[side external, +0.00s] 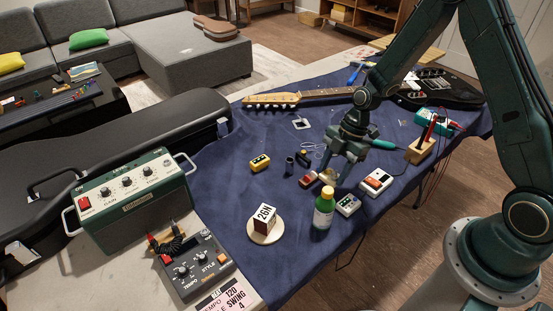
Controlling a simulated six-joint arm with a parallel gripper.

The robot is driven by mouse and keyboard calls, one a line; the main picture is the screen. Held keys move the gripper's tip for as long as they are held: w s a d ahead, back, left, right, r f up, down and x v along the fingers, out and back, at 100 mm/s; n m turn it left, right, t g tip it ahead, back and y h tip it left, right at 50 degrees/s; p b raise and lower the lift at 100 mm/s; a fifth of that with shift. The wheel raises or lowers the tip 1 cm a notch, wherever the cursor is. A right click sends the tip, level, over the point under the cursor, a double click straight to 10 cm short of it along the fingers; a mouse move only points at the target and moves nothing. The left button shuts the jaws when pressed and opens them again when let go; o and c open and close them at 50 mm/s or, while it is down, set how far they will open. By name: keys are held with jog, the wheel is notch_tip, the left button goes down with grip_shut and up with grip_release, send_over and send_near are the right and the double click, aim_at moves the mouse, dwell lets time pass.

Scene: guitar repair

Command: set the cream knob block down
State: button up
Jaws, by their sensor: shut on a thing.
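My gripper (332,174) points down over the blue cloth on the table, right of centre. It is shut on a small cream block (327,176), taken to be the cream knob block. The fingers cover part of the block, and its knob is too small to make out. The block is low, close to the cloth; I cannot tell whether it touches. A small red block (308,180) lies just left of it.
A green bottle (323,212) stands just in front of my gripper. Pedals (376,182) and (347,205) sit to the right. A yellow block (260,163) and dark cylinder (289,165) are left. A dated cube (264,217) stands on a round disc. Cloth between yellow block and cube is clear.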

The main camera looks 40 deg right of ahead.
aim_at(331, 182)
jog(key=shift+f, duration=0.7)
jog(key=shift+f, duration=1.9)
jog(key=shift+f, duration=0.15)
jog(key=o, duration=0.7)
jog(key=v, duration=1.2)
jog(key=shift+r, duration=0.25)
